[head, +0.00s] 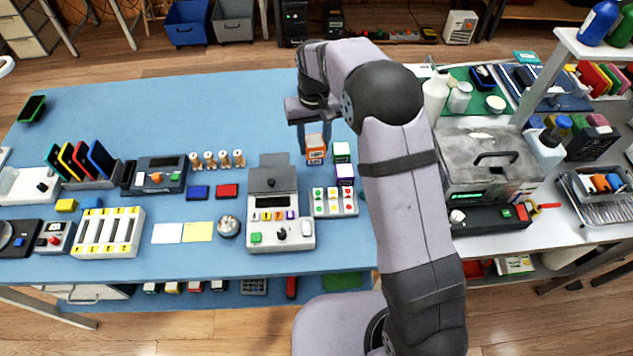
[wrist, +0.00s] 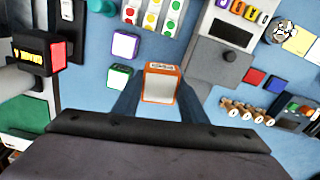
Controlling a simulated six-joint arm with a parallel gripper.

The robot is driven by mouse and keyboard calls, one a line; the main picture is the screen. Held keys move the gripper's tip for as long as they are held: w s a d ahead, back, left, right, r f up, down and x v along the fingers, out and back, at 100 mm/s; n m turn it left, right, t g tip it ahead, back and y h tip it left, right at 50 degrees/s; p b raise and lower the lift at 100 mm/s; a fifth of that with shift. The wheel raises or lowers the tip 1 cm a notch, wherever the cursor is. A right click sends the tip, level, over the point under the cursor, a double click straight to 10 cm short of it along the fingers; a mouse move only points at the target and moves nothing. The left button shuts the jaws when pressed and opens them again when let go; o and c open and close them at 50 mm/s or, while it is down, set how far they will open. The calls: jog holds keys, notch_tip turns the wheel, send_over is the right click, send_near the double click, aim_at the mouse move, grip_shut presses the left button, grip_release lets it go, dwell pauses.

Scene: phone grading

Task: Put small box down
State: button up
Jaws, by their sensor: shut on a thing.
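A small orange box (head: 315,155) with a pale top is between the fingers of my gripper (head: 308,138) in the head view. In the wrist view the same orange box (wrist: 161,84) sits between the two fingers of my gripper (wrist: 160,100), which are shut on it. A green-edged small box (head: 341,151) and a purple small box (head: 345,173) stand just to its right in the head view. They also show in the wrist view as the green box (wrist: 119,76) and the purple box (wrist: 125,46). I cannot tell whether the orange box touches the table.
A grey device with an open lid (head: 281,205) and a tray of coloured dots (head: 334,202) are close by. Several small cylinders (head: 217,159) stand left. A large grey case (head: 488,165) is at the right.

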aim_at(316, 181)
jog(key=shift+s+d+f+m, duration=0.1)
jog(key=shift+s+f+m, duration=0.15)
jog(key=shift+s, duration=0.15)
jog(key=shift+s+d+f+m, duration=0.1)
jog(key=shift+s+m, duration=0.15)
jog(key=shift+s, duration=0.15)
jog(key=shift+s+m, duration=0.1)
jog(key=shift+m, duration=0.3)
jog(key=shift+f+p, duration=1.6)
jog(key=shift+f, duration=3.45)
jog(key=shift+f, duration=0.1)
jog(key=o, duration=1.1)
jog(key=shift+c, duration=0.2)
notch_tip(316, 181, up, 12)
jog(key=b, duration=0.4)
